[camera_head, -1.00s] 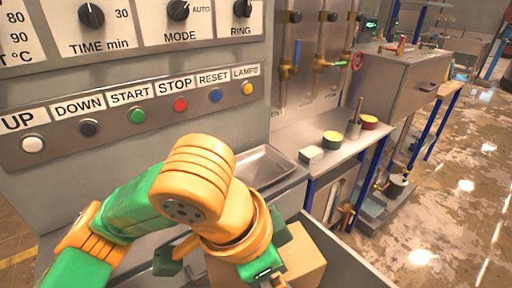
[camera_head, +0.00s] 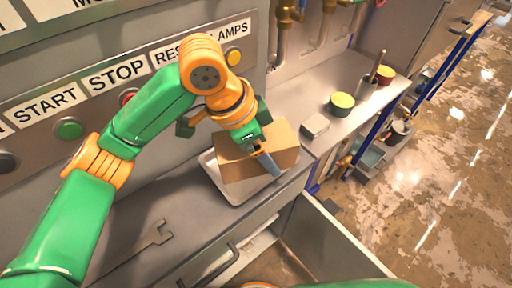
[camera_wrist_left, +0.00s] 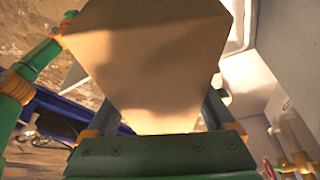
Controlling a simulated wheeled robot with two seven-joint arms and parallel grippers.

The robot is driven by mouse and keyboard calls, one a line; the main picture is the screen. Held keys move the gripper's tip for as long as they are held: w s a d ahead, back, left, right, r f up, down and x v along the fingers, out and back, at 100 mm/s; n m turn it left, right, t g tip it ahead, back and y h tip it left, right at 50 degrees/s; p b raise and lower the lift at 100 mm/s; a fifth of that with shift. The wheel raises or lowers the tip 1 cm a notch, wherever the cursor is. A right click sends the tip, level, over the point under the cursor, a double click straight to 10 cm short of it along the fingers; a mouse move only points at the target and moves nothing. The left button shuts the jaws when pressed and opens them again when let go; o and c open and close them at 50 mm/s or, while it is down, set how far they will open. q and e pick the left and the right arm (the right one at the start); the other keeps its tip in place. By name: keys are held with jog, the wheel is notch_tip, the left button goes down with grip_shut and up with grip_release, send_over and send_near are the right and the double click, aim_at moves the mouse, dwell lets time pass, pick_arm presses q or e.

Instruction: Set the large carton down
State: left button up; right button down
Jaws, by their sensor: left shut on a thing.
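The large carton (camera_head: 286,147) is a plain brown box. My left gripper (camera_head: 232,146) is shut on it from above, with one finger showing along the near side. The carton is over the shallow metal tray (camera_head: 212,176) on the bench below the button panel. I cannot tell whether it touches the tray floor. In the left wrist view the carton (camera_wrist_left: 150,60) fills the middle between the fingers. My right gripper is not in view.
A small pale box (camera_head: 315,125), a green-topped round tin (camera_head: 341,103) and a pot holding a rod (camera_head: 366,88) stand right of the tray. A wrench (camera_head: 150,243) lies on the bench to the left. An open drawer (camera_head: 320,235) is in front.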

pick_arm(q)
jog(key=w+f, duration=0.4)
jog(key=w+a+f, duration=0.1)
jog(key=w+f, duration=0.1)
jog(key=shift+f, duration=0.3)
jog(key=f, duration=0.1)
jog(key=f+p, duration=0.1)
jog(key=shift+s+f, duration=0.3)
jog(key=shift+f, duration=0.3)
jog(key=o, duration=1.2)
jog(key=shift+a, duration=0.1)
jog(key=v, duration=1.2)
jog(key=shift+r, duration=0.25)
